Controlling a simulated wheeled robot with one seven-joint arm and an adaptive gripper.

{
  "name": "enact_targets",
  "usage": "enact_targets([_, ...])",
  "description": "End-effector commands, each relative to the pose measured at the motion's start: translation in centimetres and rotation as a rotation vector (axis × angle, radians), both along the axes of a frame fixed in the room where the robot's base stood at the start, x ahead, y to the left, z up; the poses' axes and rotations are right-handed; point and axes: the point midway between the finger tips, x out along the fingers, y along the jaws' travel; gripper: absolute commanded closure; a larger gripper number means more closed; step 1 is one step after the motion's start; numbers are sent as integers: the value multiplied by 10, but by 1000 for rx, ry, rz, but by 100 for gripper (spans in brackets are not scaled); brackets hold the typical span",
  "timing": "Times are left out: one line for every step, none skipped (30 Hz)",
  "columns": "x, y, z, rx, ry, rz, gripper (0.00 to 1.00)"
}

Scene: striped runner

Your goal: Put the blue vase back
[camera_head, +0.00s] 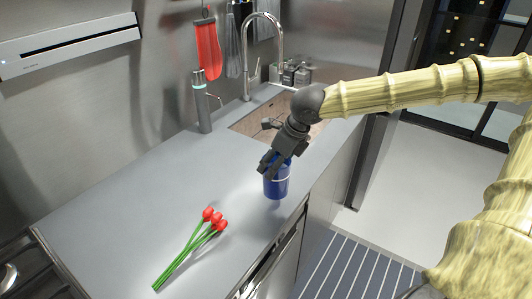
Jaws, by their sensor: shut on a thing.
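A dark blue vase (277,186) with a thin pale band near its top is in the middle of the head view, by the counter's front edge. My gripper (274,166) comes down from above and is shut on the vase's upper part. The fingers hide part of the rim. The vase looks upright; I cannot tell whether its base touches the counter or hangs just above it.
Several red tulips (201,236) with green stems lie on the grey counter (110,215), left of the vase. The sink (262,118) and faucet (281,55) are behind my gripper. A grey bottle (202,103) stands left of the sink. The counter's left part is clear.

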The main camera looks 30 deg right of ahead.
Motion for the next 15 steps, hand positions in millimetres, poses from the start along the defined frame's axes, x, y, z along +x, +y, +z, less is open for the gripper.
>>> enact_targets([6,-2,0,-1,1,0,99])
enact_targets([9,-3,0,-1,1,0,99])
enact_targets([13,-4,0,-2,-1,0,99])
enact_targets([16,-5,-1,-2,0,1,99])
enact_targets([19,-6,0,-1,0,1,99])
enact_targets([23,-8,0,-1,0,1,99])
enact_targets([25,-8,-1,-1,1,1,99])
enact_targets([28,-9,-1,-1,0,2,99])
enact_targets([32,-10,-1,-1,0,2,99])
enact_targets([34,-11,-1,-1,0,2,99])
enact_targets([37,-12,-2,0,0,1,99])
enact_targets([41,-14,-2,-1,0,2,99])
enact_targets([44,-15,-2,-1,1,2,99])
enact_targets([47,-16,-2,-2,0,1,99])
enact_targets([51,-18,-2,-1,-2,1,99])
